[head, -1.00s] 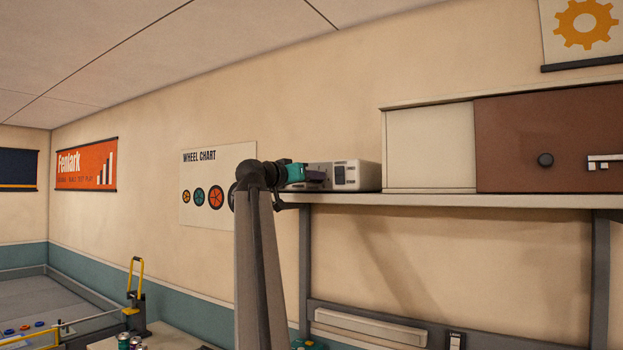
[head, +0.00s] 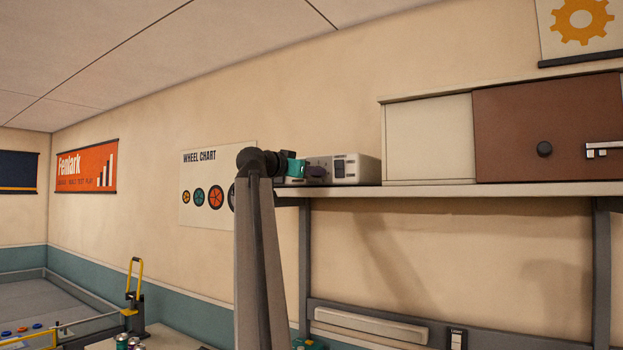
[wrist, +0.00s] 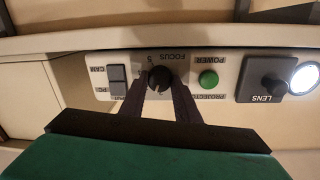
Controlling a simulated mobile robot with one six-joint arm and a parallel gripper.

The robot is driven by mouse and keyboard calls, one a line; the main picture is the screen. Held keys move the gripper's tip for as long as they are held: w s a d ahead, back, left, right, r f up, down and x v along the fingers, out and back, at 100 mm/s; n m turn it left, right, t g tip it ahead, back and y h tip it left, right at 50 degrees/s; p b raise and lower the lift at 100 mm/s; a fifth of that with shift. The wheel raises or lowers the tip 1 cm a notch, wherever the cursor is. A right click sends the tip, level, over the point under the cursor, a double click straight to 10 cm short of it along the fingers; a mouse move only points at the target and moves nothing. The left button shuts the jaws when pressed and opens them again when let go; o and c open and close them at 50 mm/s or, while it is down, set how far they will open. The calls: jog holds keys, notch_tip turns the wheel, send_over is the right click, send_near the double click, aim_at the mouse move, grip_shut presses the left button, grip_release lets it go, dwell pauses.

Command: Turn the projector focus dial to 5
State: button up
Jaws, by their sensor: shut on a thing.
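The projector (head: 350,170) is a pale box on the high shelf, just left of the cabinet. In the wrist view its front panel (wrist: 98,70) appears upside down. The black focus dial (wrist: 160,78) sits under my fingertips, beside the label FOCUS and a figure 5. My gripper (wrist: 160,90) is shut on the dial, with a dark finger on each side. The dial's pointer is too small to read surely. In the head view my gripper (head: 314,171) reaches the projector's front from the left, and the dial is hidden there.
On the panel, a green power button (wrist: 208,79) and a grey CAM/PC switch (wrist: 117,80) flank the dial, close to my fingers. A lens (wrist: 272,85) is farther right. The shelf (head: 430,192) runs beneath, with a cabinet (head: 428,143) beside the projector.

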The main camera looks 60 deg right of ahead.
jog(key=m, duration=0.6)
jog(key=m+t+b, duration=0.1)
jog(key=m, duration=1.1)
jog(key=shift+s+f+t+y+b, duration=0.15)
jog(key=shift+s+t+y+b, duration=0.1)
jog(key=shift+t+y+b, duration=0.05)
jog(key=m+b, duration=0.1)
jog(key=m, duration=0.5)
jog(key=shift+f+t, duration=0.15)
jog(key=shift+t, duration=0.15)
jog(key=shift+m, duration=0.3)
jog(key=o, duration=1)
jog(key=shift+o, duration=0.2)
jog(key=shift+a+b, duration=0.1)
jog(key=shift+b, duration=0.2)
